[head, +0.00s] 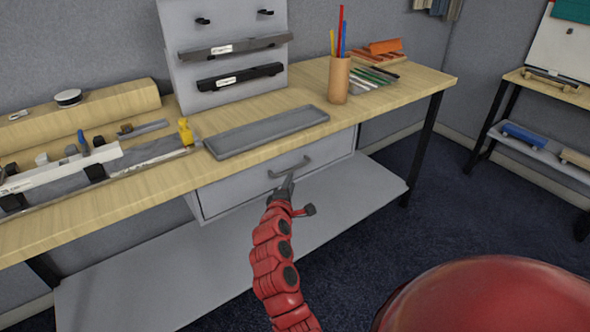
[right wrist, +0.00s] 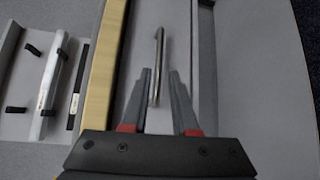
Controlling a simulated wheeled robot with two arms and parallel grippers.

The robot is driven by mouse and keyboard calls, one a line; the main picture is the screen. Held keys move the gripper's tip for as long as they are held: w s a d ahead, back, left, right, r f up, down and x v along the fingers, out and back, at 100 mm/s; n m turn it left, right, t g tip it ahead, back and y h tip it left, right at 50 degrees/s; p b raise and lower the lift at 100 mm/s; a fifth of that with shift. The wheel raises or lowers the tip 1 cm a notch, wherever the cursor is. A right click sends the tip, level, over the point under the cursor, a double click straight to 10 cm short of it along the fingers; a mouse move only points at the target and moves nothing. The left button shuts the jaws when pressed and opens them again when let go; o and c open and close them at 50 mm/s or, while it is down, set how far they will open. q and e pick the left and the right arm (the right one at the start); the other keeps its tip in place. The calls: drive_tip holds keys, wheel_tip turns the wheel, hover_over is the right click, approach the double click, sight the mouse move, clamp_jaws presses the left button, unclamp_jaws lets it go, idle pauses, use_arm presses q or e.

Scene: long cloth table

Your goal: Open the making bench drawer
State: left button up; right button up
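The making bench drawer (head: 237,190) is a grey front under the wooden bench top, and it looks shut. Its grey bar handle (head: 289,168) sits near the middle of the front. My right gripper (head: 287,183) reaches up to the handle from below and in front. In the right wrist view the handle (right wrist: 158,50) lies lengthwise between the two fingertips of the open right gripper (right wrist: 160,72). I see a gap on both sides of the handle, and I cannot tell how deep it sits between the fingers. My left gripper is not in view.
The bench top (head: 105,215) carries a grey tray (head: 265,132), a pencil cup (head: 339,80) and a yellow bottle (head: 186,131). A grey lower shelf (head: 150,280) spans below the drawer. Dark carpet (head: 460,220) is clear in front right.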

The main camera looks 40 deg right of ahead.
sight(295, 167)
drive_tip(key=b+x, duration=0.1)
drive_tip(key=x, duration=0.8)
clamp_jaws()
idle(1.3)
